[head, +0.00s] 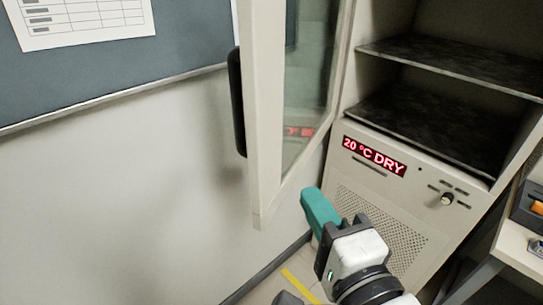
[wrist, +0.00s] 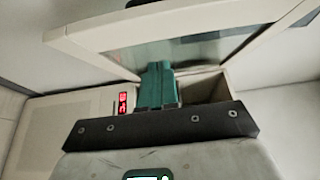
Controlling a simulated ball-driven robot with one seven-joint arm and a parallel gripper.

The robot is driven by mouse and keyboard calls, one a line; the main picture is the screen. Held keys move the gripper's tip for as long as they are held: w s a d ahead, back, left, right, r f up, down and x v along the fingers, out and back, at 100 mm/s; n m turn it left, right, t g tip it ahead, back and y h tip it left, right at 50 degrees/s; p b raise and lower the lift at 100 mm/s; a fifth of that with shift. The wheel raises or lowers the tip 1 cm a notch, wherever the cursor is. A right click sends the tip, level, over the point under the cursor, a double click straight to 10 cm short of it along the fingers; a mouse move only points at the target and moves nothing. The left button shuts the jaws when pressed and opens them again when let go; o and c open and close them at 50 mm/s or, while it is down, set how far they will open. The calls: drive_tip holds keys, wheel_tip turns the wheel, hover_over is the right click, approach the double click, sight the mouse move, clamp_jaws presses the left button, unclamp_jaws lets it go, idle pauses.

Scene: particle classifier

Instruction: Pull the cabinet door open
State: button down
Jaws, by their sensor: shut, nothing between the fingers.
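The cabinet door (head: 265,120), a pale frame around a glass pane, stands swung wide open on the left of the cabinet (head: 400,185) in the head view. Its black handle (head: 236,100) is on the door's far left face, towards the wall. My gripper (head: 312,205) has teal fingers, is shut and empty, and is low beside the door's inner side, in front of the cabinet's lower panel. The wrist view shows the shut teal fingers (wrist: 155,88) with the door frame (wrist: 180,35) crossing above them. I cannot tell whether they touch the door.
Dark shelves (head: 425,120) show inside the open cabinet, above a red display (head: 374,156) reading 20 °C DRY. A board with a paper (head: 80,22) hangs on the left wall. A table (head: 520,250) with an orange item stands at the right edge.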

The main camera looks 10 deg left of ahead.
drive_tip(key=shift+w+a+p, duration=0.9)
drive_tip(key=shift+w+a, duration=1.05)
drive_tip(key=shift+w, duration=0.2)
drive_tip(key=shift+w+a+p, duration=0.9)
drive_tip(key=shift+w+a, duration=1.05)
drive_tip(key=shift+w, duration=0.2)
